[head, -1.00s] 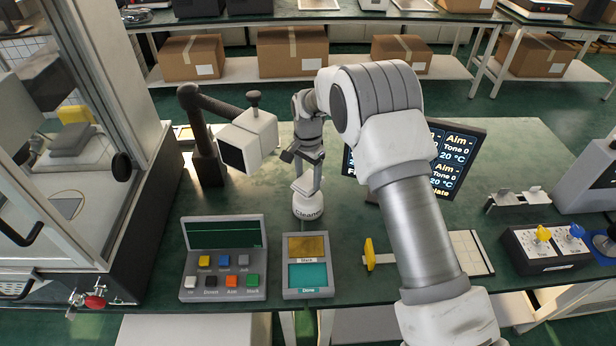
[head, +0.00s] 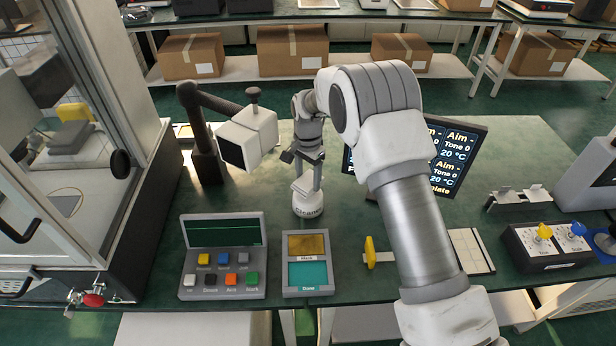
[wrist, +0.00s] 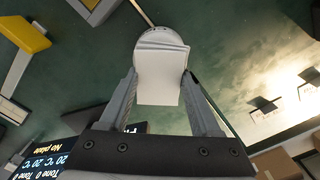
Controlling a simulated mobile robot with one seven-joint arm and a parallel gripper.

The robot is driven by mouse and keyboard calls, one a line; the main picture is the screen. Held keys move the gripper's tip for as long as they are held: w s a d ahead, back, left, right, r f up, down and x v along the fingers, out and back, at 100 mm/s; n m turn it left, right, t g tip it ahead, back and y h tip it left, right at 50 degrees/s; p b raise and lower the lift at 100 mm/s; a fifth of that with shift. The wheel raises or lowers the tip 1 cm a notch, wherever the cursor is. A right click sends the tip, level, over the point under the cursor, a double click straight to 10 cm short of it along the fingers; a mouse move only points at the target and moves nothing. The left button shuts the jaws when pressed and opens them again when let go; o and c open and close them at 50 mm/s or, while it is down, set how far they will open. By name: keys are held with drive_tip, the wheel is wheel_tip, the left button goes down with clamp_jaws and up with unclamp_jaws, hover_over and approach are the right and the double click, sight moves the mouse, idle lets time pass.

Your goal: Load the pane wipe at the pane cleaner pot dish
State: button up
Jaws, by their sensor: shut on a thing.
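The pane wipe (wrist: 160,82) is a white, flat, folded pad between the two fingers of my gripper (wrist: 161,76). In the head view my gripper (head: 306,178) points down and the white wipe (head: 305,189) shows at its tips. The pane cleaner pot (head: 307,210) is a short white round pot lettered "Cleaner", right below the wipe. Its round white dish top (wrist: 160,37) shows beyond the wipe in the wrist view. The wipe is at or just over the dish; I cannot tell whether they touch.
A white box-headed device on a black arm (head: 247,138) stands close left of my gripper. A display screen (head: 460,160) stands to the right, behind my arm. A button panel (head: 223,285) and a two-field tray (head: 308,289) lie in front. A yellow-handled tool (head: 370,252) is at front right.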

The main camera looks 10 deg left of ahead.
sight(308, 180)
drive_tip(key=shift+f, duration=0.35)
idle(0.7)
drive_tip(key=shift+r+p, duration=1.65)
drive_tip(key=shift+r, duration=1.9)
